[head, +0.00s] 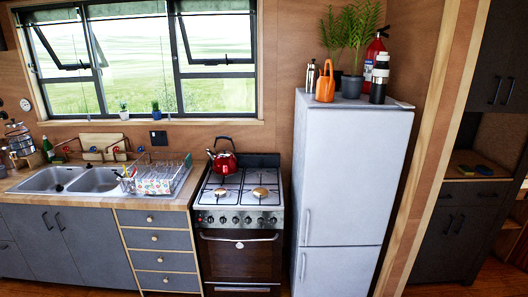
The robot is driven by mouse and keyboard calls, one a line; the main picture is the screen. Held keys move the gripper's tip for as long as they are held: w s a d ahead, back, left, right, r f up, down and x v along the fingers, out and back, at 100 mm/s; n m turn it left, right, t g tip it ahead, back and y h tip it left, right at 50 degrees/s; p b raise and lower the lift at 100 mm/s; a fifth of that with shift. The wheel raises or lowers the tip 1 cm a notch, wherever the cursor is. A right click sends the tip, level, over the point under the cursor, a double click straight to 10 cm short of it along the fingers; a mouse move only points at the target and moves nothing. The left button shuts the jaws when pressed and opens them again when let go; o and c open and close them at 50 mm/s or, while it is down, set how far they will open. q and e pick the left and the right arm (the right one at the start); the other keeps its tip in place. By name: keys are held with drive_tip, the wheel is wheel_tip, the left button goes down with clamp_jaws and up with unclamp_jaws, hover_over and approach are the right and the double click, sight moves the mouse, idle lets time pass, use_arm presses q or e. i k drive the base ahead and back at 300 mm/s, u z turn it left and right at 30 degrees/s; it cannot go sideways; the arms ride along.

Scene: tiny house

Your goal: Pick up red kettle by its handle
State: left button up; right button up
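The red kettle (223,160) stands on the back left of the stove top. Its dark arched handle (222,139) rises above the lid, and its spout points to the upper left. The stove (240,215) has a white hob with black grates and stands between the drawer unit and the fridge. Neither of my grippers shows in the head view, and nothing is touching the kettle.
A dish rack (158,176) stands on the counter left of the stove, beside a double sink (68,181). The tall white fridge (350,190) stands close on the right. An orange jug (325,84) and other items crowd its top. The hob's front is clear.

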sight(228, 166)
drive_tip(key=i, duration=1.55)
drive_tip(key=z, duration=0.85)
drive_tip(key=i, duration=1.25)
drive_tip(key=u, duration=0.1)
